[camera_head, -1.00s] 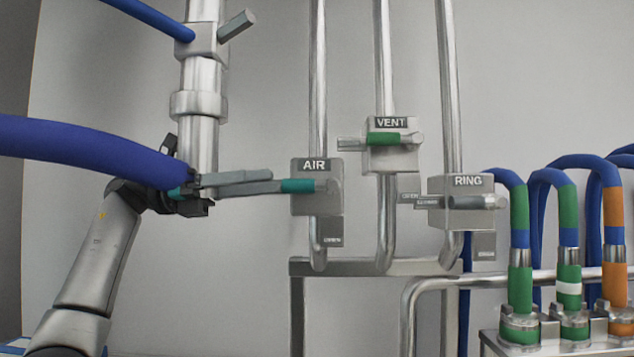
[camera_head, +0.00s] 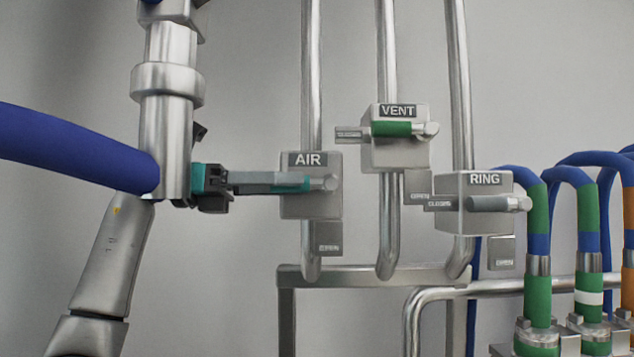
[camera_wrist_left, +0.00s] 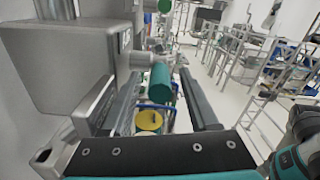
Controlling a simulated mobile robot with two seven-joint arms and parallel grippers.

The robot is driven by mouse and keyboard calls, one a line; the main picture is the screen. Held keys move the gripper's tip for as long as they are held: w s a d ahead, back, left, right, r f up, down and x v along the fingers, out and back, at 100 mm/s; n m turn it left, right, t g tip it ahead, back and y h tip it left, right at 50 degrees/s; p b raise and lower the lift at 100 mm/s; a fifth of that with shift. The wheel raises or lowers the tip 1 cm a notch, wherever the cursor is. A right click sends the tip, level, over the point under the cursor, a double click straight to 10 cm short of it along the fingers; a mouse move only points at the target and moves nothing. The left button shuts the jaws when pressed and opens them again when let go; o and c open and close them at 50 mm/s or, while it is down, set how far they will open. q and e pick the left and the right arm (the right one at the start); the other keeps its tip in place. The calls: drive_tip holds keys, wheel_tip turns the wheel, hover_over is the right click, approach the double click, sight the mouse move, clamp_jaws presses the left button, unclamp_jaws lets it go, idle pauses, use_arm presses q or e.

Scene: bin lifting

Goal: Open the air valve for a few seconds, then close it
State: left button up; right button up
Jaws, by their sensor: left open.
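The AIR valve (camera_head: 322,208) is a grey box on a vertical pipe, with an "OPEN" plate (camera_head: 328,237) below it. Its teal handle (camera_head: 294,186) lies level across the front of the box. My left gripper (camera_head: 296,181) reaches in from the left at handle height, and one finger hides part of the handle. In the left wrist view, the teal handle (camera_wrist_left: 160,86) shows between the two spread fingers, with gaps beside it. The valve box (camera_wrist_left: 75,60) is close on the left there. My right gripper is in neither view.
The VENT valve (camera_head: 382,155) with a green handle and the RING valve (camera_head: 450,215) with a grey handle stand to the right. Coloured hoses (camera_head: 538,300) stand at lower right.

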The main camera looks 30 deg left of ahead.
sight(317, 184)
use_arm(q)
drive_tip(key=shift+p+x, duration=0.3)
drive_tip(key=shift+x, duration=2.1)
clamp_jaws()
